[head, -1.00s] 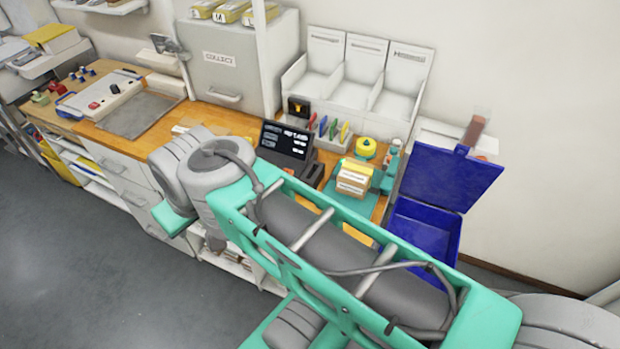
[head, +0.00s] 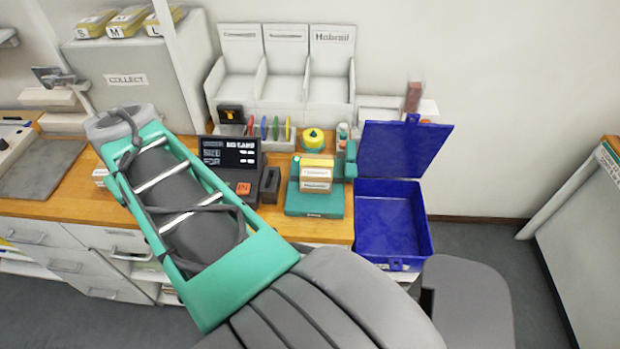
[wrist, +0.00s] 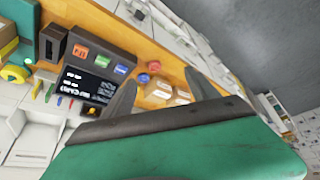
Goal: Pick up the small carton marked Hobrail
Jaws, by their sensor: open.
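Two small tan cartons with white labels, an upper one (head: 317,172) and a lower one (head: 316,186), are stacked on a teal scale (head: 308,208) in the head view. Their print is too small to read, so I cannot tell which is marked Hobrail. In the wrist view two more small cartons, one (wrist: 157,94) and another beside it (wrist: 183,97), lie on the wooden counter, labels unreadable. My gripper (wrist: 160,86) is open and empty, its two fingers on either side of that pair in the picture. In the head view my arm hides the gripper.
A white rack (head: 282,88) has three bays, the right one labelled Hobrail. A dark till (head: 232,160) stands on the counter left of the scale. An open blue box (head: 394,222) stands at the right. A grey COLLECT cabinet (head: 140,92) is at the back left.

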